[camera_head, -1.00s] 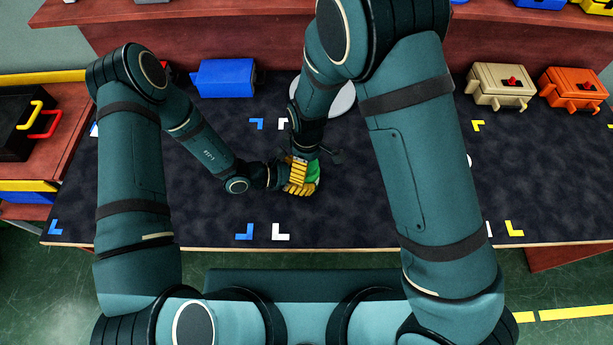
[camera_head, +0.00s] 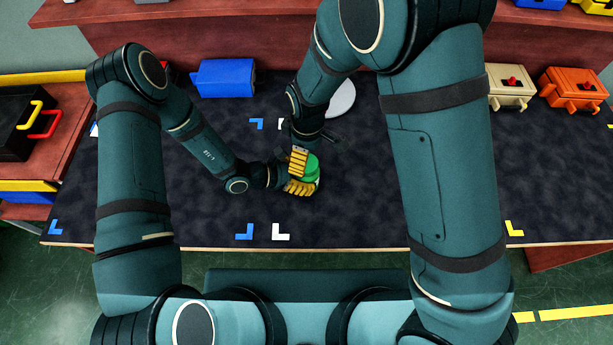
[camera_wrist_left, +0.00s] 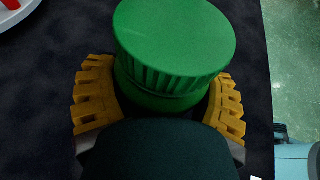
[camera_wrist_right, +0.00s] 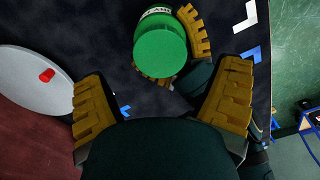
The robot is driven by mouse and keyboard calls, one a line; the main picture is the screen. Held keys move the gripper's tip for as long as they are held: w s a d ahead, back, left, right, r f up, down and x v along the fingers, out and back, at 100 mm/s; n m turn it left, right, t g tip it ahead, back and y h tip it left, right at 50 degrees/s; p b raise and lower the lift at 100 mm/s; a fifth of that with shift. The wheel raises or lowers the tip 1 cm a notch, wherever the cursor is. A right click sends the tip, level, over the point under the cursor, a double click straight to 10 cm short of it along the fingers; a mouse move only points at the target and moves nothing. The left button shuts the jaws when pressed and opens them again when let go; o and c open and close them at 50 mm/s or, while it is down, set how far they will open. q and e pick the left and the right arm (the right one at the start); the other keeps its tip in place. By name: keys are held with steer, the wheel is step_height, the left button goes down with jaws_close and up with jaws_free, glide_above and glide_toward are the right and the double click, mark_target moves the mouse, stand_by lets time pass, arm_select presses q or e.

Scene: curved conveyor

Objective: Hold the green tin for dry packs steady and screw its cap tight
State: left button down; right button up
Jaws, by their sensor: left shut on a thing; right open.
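The green tin (camera_head: 312,172) is held near the middle of the dark mat, with its ribbed green cap (camera_wrist_left: 175,40) on top. My left gripper (camera_wrist_left: 160,103) is shut around the tin's body below the cap, one yellow finger on each side. In the right wrist view the cap's round top (camera_wrist_right: 160,50) faces me, and a pale band with dark lettering shows on the tin (camera_wrist_right: 157,13). My right gripper (camera_wrist_right: 162,100) is open and empty, apart from the cap. How tightly the cap sits cannot be told.
A white round disc (camera_head: 342,98) lies behind the right wrist; a red piece (camera_wrist_right: 47,75) shows on it. A blue box (camera_head: 224,78) stands at the back left, beige (camera_head: 510,88) and orange (camera_head: 573,90) boxes at the back right. The mat's front is clear apart from corner marks.

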mark_target(306, 175)
steer(key=shift+o, duration=0.3)
step_height(306, 175, up, 4)
steer(key=shift+f, duration=0.3)
steer(key=shift+f, duration=4)
steer(key=c, duration=1.3)
steer(key=o, duration=1.2)
